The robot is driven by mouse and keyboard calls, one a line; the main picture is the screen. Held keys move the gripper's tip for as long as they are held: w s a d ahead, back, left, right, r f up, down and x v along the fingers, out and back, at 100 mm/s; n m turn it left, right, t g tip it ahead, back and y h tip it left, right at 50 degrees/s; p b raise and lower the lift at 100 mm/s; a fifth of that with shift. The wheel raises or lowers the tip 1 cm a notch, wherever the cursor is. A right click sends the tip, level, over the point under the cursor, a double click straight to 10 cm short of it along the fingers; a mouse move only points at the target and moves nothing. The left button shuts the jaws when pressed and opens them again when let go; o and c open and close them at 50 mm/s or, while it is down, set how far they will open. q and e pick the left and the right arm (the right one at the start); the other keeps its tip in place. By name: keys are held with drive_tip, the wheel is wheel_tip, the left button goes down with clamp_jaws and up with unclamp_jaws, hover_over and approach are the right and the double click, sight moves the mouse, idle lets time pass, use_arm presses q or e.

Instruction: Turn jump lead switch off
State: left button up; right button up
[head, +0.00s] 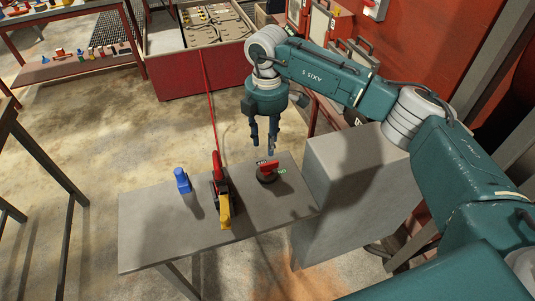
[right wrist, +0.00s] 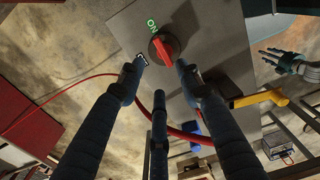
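The jump lead switch (head: 267,173) is a dark round base with a red knob, on a grey table. It also shows in the right wrist view (right wrist: 164,46), where one end of the knob lies toward the green ON label (right wrist: 152,25). A second label is partly covered by a finger. My right gripper (head: 264,148) hangs just above the switch, pointing down. In the right wrist view its three fingers (right wrist: 158,80) are spread and empty, apart from the knob. My left gripper (right wrist: 268,59) shows only in the right wrist view, at the right, with fingers spread and empty.
On the grey table (head: 150,225) are a blue object (head: 182,181) and a red and yellow clamp-like thing (head: 221,190) with a red cable (head: 208,95) running away from it. A grey block (head: 350,180) stands close to the right of the table.

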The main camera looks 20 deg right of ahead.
sight(269, 167)
drive_tip(key=f, duration=0.2)
drive_tip(key=f+p, duration=0.1)
drive_tip(key=f, duration=0.1)
drive_tip(key=f+p, duration=0.1)
drive_tip(key=f, duration=0.1)
drive_tip(key=shift+s+a, duration=0.1)
drive_tip(key=shift+s, duration=0.25)
drive_tip(key=shift+w+f, duration=0.1)
drive_tip(key=shift+f, duration=1.3)
drive_tip(key=shift+c, duration=0.8)
clamp_jaws()
use_arm(q)
drive_tip(key=s+r, duration=0.2)
drive_tip(key=shift+s+a+r, duration=0.2)
drive_tip(key=shift+s+a, duration=0.05)
drive_tip(key=shift+s, duration=0.05)
